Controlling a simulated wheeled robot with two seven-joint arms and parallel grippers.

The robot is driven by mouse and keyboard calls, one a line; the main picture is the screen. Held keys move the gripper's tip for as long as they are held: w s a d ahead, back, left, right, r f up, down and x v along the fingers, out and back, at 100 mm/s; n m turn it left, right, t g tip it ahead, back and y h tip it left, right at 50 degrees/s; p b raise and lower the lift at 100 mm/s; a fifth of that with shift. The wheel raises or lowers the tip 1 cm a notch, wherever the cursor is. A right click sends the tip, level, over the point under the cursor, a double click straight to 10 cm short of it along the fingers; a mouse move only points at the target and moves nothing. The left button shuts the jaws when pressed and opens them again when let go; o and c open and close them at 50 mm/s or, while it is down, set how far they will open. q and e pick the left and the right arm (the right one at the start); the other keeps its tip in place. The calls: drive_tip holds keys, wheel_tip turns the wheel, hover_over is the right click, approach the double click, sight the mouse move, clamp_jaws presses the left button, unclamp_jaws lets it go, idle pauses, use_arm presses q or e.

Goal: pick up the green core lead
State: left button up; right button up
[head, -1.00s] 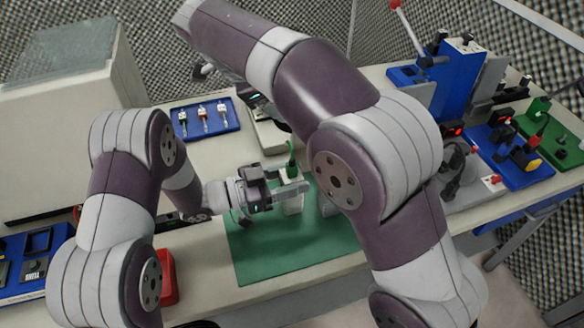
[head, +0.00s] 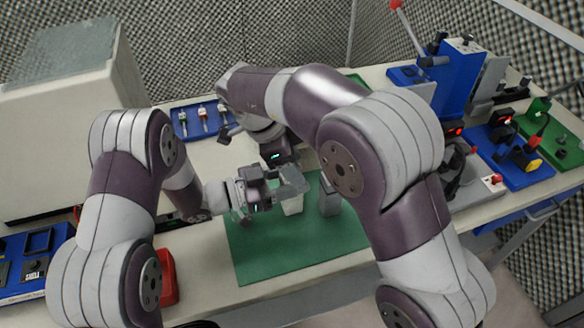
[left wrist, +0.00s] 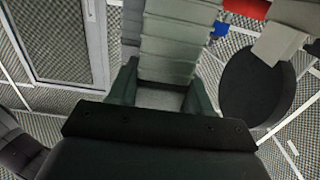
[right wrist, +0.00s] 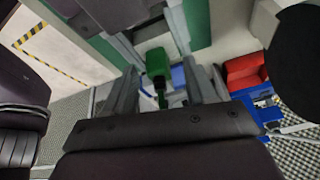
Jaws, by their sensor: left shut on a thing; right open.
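The green core lead (right wrist: 157,63) shows in the right wrist view as a green block with a dark thin end. It lies between the open fingers of my right gripper (right wrist: 160,88); I cannot tell whether they touch it. In the head view my right gripper (head: 282,166) is over the back of the green mat and hides the lead. My left gripper (head: 288,186) is shut on a pale block (head: 292,206) above the mat. In the left wrist view a pale grey piece (left wrist: 168,98) sits between its fingers.
The green mat (head: 265,258) is bare at the front. A grey block (head: 329,199) stands on it to the right. A blue tray (head: 183,130) with several small leads is at the back left. Blue and green fixtures (head: 528,165) line the right side. A red bin (head: 168,278) is front left.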

clamp_jaws()
wheel_tip(320, 180, up, 10)
drive_tip(key=shift+r, duration=0.1)
idle(0.4)
use_arm(q)
drive_tip(key=o, duration=1.2)
